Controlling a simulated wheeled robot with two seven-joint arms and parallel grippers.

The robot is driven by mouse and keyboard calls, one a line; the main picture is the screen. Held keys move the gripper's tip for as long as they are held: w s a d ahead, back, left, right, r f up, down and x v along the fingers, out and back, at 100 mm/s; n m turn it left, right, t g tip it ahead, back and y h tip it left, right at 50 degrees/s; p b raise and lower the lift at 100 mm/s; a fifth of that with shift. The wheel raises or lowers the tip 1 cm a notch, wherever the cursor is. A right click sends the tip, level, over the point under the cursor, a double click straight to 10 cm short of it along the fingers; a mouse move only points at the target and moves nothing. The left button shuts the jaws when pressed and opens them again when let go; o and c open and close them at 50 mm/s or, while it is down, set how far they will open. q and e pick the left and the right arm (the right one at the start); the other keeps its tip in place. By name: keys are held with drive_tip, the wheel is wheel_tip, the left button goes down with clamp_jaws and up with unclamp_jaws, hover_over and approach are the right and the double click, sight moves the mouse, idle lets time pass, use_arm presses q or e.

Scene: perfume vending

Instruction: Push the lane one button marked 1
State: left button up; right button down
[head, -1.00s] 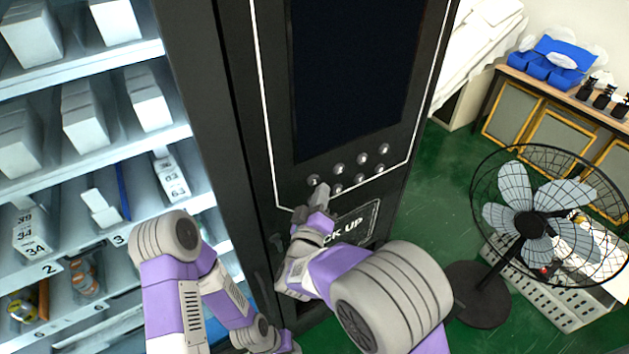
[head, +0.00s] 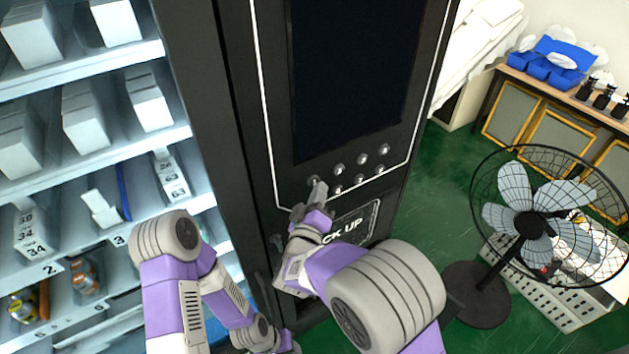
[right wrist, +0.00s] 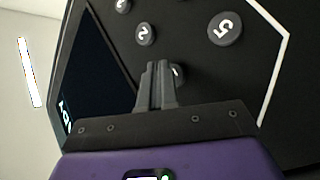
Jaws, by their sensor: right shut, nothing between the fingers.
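The lane one button, marked 1, shows in the right wrist view (right wrist: 179,72), partly hidden behind the fingertips. In the head view it is the left end of the upper button row (head: 313,180), on the vending machine's black panel (head: 270,90). My right gripper (head: 320,185) is shut and empty, its tips at this button's lower right. In the right wrist view the closed fingers (right wrist: 157,68) overlap the button's left part; I cannot tell whether they touch it. My left arm shows at lower left, but its gripper does not.
Button 2 (right wrist: 146,34) and button 5 (right wrist: 225,28) lie close around the fingertips. A dark screen (head: 355,75) is above the buttons, and a pick-up sign (head: 355,222) below. Shelves of boxes are at left. A standing fan (head: 530,222) is at right.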

drive_tip(key=shift+w+a, duration=0.2)
drive_tip(key=shift+w, duration=0.1)
idle(0.8)
idle(0.3)
drive_tip(key=shift+s+d, duration=0.45)
drive_tip(key=shift+s, duration=0.2)
drive_tip(key=shift+s, duration=0.1)
drive_tip(key=s+d, duration=0.1)
drive_tip(key=s, duration=0.1)
drive_tip(key=s+d, duration=0.2)
drive_tip(key=shift+w, duration=0.1)
idle(0.8)
